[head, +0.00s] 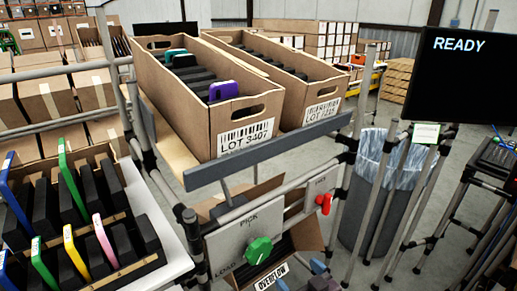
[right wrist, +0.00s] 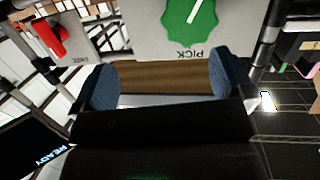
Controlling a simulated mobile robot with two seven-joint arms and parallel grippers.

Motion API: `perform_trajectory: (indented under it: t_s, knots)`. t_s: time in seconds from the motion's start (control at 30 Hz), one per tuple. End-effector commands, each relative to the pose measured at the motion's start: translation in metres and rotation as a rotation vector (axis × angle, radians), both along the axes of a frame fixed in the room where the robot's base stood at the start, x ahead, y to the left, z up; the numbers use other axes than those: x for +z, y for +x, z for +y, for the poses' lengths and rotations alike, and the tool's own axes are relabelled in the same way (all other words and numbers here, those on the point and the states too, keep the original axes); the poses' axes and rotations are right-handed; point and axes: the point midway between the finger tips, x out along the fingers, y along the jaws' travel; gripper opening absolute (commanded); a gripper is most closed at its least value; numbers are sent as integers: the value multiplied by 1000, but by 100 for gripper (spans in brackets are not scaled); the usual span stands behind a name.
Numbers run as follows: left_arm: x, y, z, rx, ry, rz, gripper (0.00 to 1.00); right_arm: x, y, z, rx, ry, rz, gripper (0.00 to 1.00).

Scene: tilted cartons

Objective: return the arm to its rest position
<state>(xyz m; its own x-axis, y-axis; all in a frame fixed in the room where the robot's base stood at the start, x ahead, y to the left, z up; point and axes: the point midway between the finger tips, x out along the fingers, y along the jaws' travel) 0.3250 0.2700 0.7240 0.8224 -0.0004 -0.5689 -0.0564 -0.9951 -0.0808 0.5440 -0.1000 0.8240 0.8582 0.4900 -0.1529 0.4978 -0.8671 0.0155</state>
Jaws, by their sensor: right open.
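My right gripper (head: 320,272) is at the bottom of the head view, low in front of the rack. It is just right of the PICK/LOAD panel and near the OVERFLOW carton. In the right wrist view its two blue finger pads (right wrist: 160,84) stand wide apart. Nothing is held between them; a brown carton surface shows behind the gap. Most of the right arm is out of the head view. My left gripper is not in view.
The panel (head: 228,243) carries a green knob (head: 258,250), its pointer toward PICK. A red switch (head: 325,203) is to its right. Two tilted cartons (head: 190,105) (head: 298,105) rest above. A bin (head: 385,190) and READY screen (head: 455,75) stand right. A divided tray (head: 118,215) is left.

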Motion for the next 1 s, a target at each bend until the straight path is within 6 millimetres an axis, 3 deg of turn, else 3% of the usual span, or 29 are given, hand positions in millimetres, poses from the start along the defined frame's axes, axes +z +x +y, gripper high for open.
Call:
perform_trajectory:
  t_s: [0.27, 0.6, 0.8, 1.0]
  knots:
    - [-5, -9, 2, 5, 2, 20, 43, -24, -52, -66, -182, -114, 100, 100]
    - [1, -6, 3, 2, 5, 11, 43, -67, -160, -153, -420, -186, 301, 100]
    - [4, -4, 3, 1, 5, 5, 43, -90, -210, -171, -476, -193, 397, 100]
    - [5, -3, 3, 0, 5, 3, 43, -97, -224, -172, -482, -197, 425, 100]
